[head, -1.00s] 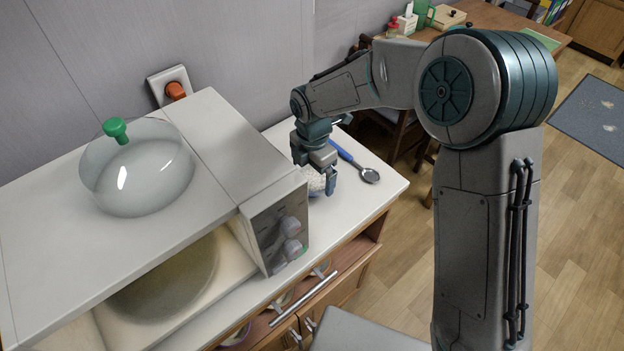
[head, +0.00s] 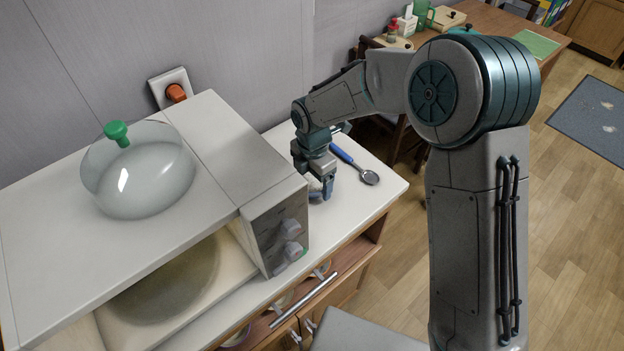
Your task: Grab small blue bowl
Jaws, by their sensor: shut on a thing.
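My gripper (head: 326,190) points down at the counter just right of the microwave, its fingers shut on a small bowl. Only a pale, bluish-white bit of the bowl (head: 315,185) shows beside the fingers. The rest of it is hidden by my gripper and the microwave's corner. I cannot tell whether the bowl is still touching the counter.
The microwave (head: 275,232), its door open, stands close on the left, with a clear lid with a green knob (head: 135,172) on top. A blue-handled spoon (head: 357,168) lies right of my gripper. The counter's right front (head: 360,205) is clear.

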